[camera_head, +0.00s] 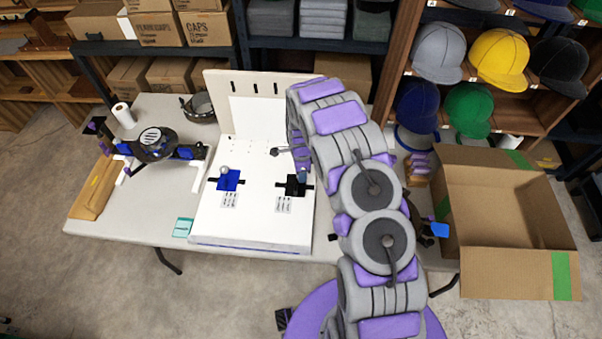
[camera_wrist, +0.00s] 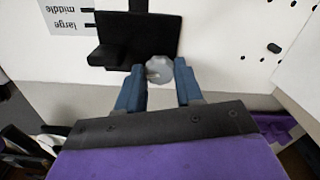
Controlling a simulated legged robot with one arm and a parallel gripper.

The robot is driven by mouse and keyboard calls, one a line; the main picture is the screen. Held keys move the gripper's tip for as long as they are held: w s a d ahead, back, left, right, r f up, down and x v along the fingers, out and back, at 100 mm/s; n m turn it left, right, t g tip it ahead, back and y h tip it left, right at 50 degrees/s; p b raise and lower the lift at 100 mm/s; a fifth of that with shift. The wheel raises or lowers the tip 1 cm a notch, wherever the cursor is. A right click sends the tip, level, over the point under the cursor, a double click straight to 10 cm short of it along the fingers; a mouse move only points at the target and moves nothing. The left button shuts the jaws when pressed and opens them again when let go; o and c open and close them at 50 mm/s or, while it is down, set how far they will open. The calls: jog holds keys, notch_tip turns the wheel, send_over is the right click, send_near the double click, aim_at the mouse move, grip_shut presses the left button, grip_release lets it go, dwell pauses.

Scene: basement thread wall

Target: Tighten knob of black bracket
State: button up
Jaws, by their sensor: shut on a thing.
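The black bracket (camera_head: 291,187) is mounted on the white board, right of the blue bracket (camera_head: 230,181). It also shows at the top of the wrist view (camera_wrist: 140,32). Its grey round knob (camera_wrist: 159,69) sits at the bracket's lower right edge in the wrist view. My gripper (camera_wrist: 160,74) has its two blue fingers on either side of the knob and is shut on it.
The white board (camera_head: 255,228) with an upright back panel stands on the light table (camera_head: 150,221). A round black device (camera_head: 155,143) and a tape roll (camera_head: 122,114) are at left. An open cardboard box (camera_head: 505,270) stands at right. Shelves of caps (camera_head: 500,57) are behind.

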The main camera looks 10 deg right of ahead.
jog(key=shift+w+m+b, duration=0.1)
jog(key=shift+m+b, duration=0.25)
jog(key=shift+m, duration=0.85)
jog(key=o, duration=1.1)
jog(key=shift+c, duration=0.2)
jog(key=shift+r, duration=0.15)
notch_tip(320, 180, up, 17)
jog(key=p, duration=0.3)
